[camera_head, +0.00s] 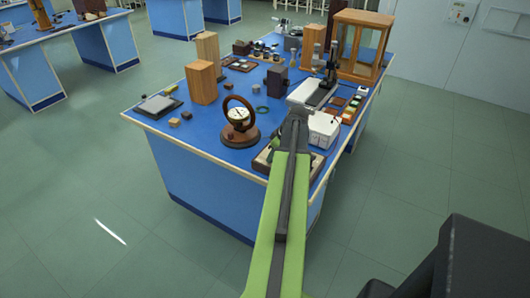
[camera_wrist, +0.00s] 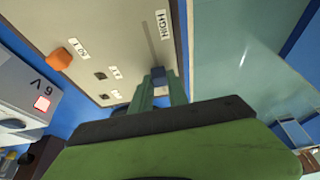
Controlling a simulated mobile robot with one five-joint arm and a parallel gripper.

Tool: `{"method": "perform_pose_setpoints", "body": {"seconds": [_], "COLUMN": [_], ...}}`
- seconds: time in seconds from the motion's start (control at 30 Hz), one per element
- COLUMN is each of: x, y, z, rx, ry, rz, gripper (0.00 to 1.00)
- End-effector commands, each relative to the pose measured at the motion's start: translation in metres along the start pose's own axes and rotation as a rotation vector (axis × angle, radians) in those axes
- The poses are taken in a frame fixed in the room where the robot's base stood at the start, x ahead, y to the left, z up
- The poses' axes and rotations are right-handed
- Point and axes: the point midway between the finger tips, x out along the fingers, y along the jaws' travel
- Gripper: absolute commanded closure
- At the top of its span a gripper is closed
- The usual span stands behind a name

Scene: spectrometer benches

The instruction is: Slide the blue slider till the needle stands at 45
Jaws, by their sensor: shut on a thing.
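In the wrist view the blue slider (camera_wrist: 158,73) sits at the lower end of a slot in a beige panel (camera_wrist: 118,30). A label reading HIGH (camera_wrist: 162,23) is near the slot's other end. My gripper (camera_wrist: 160,84) is shut on the slider, its green fingers around it. In the head view my gripper (camera_head: 298,113) reaches over the bench; the slider is hidden there. A round dial (camera_head: 238,114) stands inside a brown ring on a wooden base; its needle is too small to read.
The blue bench (camera_head: 160,128) also holds wooden blocks (camera_head: 201,82), a microscope (camera_head: 330,66) and a glass-sided wooden case (camera_head: 361,45).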

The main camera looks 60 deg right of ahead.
Motion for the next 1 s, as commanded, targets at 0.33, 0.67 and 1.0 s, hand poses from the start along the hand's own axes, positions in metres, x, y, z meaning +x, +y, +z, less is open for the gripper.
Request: {"method": "perform_pose_setpoints", "body": {"seconds": [0.33,0.67,1.0], "x": [-0.004,-0.004,-0.037], "y": [0.0,0.0,0.0], "z": [0.011,0.011,0.008], "rx": [-0.001,0.0,0.001], "ry": [0.001,0.001,0.0], "rz": [-0.001,0.0,0.001], "gripper": [1.0,0.58,0.58]}}
